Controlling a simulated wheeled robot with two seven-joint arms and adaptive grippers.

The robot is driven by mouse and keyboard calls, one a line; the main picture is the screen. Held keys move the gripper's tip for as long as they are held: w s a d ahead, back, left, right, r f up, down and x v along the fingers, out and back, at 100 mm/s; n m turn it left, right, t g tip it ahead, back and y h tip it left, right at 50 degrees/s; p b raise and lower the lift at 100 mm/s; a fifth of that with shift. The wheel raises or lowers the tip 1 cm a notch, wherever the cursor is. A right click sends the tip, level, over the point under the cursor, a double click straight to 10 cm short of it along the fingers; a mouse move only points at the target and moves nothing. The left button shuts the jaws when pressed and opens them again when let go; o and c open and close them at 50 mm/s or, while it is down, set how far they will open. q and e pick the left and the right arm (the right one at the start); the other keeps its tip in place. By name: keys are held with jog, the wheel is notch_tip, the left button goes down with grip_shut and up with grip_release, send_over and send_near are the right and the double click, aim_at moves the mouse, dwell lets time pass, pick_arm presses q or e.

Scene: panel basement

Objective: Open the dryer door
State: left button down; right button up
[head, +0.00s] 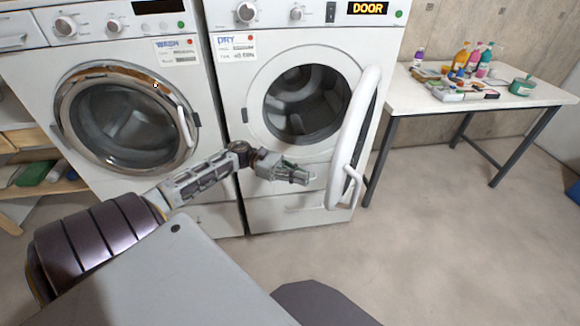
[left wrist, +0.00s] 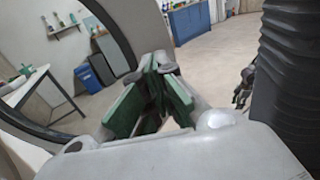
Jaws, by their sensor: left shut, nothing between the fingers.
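The dryer (head: 235,90) is the white machine right of the washer, with a DRY label and a display reading DOOR. Its round door (head: 354,135) stands swung wide open to the right, seen nearly edge-on, with a white handle (head: 350,185) on its lower outer side. The dark drum opening (head: 306,104) is exposed. My left gripper (head: 300,178) is in front of the dryer below the opening, left of the door and apart from the handle. In the left wrist view its green-padded fingers (left wrist: 152,100) are shut and empty, with the door's dark curved rim (left wrist: 105,25) beside them. My right gripper does not show.
The washer (head: 30,75), its door closed, stands left of the dryer. A white table (head: 425,98) with bottles and small items (head: 465,75) stands right of the open door. A wooden shelf (head: 40,185) is at far left. The concrete floor (head: 440,240) in front is clear.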

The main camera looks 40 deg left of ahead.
pick_arm(q)
jog(key=x, duration=0.5)
jog(key=shift+d, duration=0.35)
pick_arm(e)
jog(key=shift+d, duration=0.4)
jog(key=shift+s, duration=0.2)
